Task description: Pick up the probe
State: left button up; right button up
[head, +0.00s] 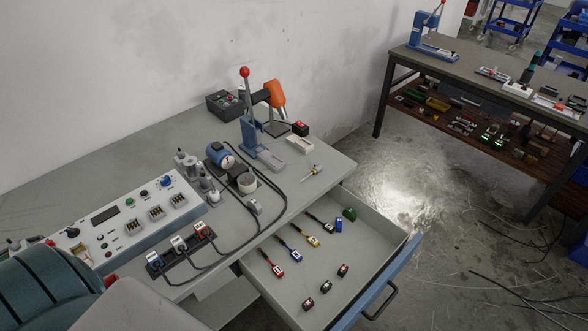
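No item is plainly marked as the probe. A small slim tool (311,172) with a pale shaft lies on the grey workbench (345,163) near its right end and may be the probe, but it is too small to tell. Thin handled pieces in the open drawer (345,275) include a red one (272,263), a blue one (289,249), a yellow one (305,236) and a black one (320,222). Neither of my grippers shows in the head view.
A control box (130,222) and black cables (240,240) occupy the bench's left and middle. A blue lever press (250,130) and orange-headed device (275,95) stand behind. The drawer juts out in front. A second bench (470,72) stands at right beyond open floor.

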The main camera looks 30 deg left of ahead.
aim_at(317, 168)
jog(key=i+l+u, duration=0.1)
jog(key=u, duration=0.35)
jog(key=l+u, duration=0.2)
jog(key=u, duration=0.25)
jog(key=i, duration=0.05)
